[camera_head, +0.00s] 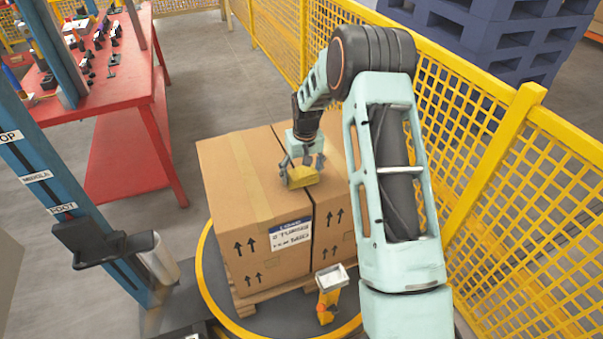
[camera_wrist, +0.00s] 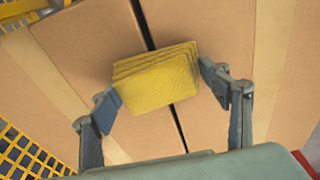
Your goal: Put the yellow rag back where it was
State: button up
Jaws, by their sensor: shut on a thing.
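The yellow rag (camera_wrist: 156,78) is a folded stack with several layers. In the wrist view it is between the two fingers of my gripper (camera_wrist: 160,88), which is shut on it. In the head view the rag (camera_head: 302,177) is at the top of the cardboard boxes, near the seam between them, with my gripper (camera_head: 302,166) over it. I cannot tell whether the rag touches the box top. The left box (camera_head: 228,180) and the right box (camera_head: 335,215) stand side by side with a dark narrow gap between them.
The boxes stand on a wooden pallet (camera_head: 262,297) on a round platform with a yellow rim (camera_head: 206,290). A yellow mesh fence (camera_head: 500,190) runs along the right. A blue column (camera_head: 75,215) stands at left, and a red table (camera_head: 110,100) with tools is behind it.

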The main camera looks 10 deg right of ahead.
aim_at(301, 179)
jog(key=shift+f, duration=0.25)
jog(key=o, duration=1.1)
jog(key=shift+r, duration=0.2)
jog(key=shift+r+p, duration=0.2)
jog(key=shift+p, duration=0.1)
notch_tip(301, 179, up, 10)
jog(key=s, duration=0.2)
jog(key=shift+s+a+b, duration=0.2)
jog(key=shift+a+b, duration=0.05)
jog(key=shift+b, duration=0.05)
